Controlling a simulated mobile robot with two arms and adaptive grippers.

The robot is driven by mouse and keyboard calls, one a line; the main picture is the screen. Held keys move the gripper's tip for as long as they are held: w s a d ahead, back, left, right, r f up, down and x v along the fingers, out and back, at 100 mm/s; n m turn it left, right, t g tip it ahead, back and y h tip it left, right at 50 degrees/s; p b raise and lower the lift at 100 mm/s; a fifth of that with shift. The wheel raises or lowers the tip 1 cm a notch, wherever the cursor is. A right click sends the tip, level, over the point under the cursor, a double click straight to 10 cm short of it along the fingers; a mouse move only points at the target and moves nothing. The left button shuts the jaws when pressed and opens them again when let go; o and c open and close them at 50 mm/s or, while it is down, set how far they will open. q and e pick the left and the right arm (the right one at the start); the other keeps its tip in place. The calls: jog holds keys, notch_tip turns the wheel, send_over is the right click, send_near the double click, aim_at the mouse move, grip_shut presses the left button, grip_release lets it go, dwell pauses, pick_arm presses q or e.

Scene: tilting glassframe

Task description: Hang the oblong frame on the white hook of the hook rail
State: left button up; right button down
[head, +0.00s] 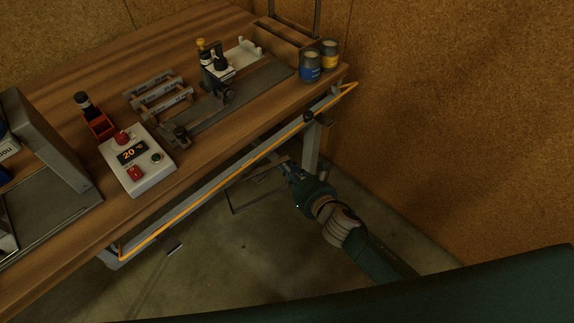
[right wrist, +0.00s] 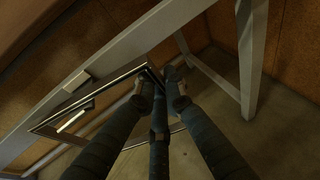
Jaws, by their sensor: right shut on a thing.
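The oblong frame (head: 258,203) is a thin dark outline below the workbench's front edge. It also shows in the right wrist view (right wrist: 100,94), tilted, with one corner between my fingertips. My right gripper (head: 288,170) is shut on that corner; in the right wrist view its fingers (right wrist: 161,78) reach in from below. A small pale block (right wrist: 77,81) sits on a grey beam beyond the frame, and another pale piece (right wrist: 71,121) shows through the frame's opening. I cannot tell whether either is the white hook. My left gripper is not in view.
The workbench (head: 60,240) has an orange strip (head: 215,187) along its front edge and a grey leg (head: 311,145) near the frame. A white control box (head: 150,178), bottles and cans stand on top. The floor in front is clear.

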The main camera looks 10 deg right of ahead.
jog(key=c, duration=1.8)
grip_release()
jog(key=shift+o, duration=0.2)
jog(key=d+f+v, duration=0.1)
jog(key=v, duration=0.8)
jog(key=d+f+v, duration=0.2)
jog(key=v, duration=0.8)
jog(key=shift+d, duration=0.15)
jog(key=shift+w+f, duration=0.1)
jog(key=shift+f, duration=0.1)
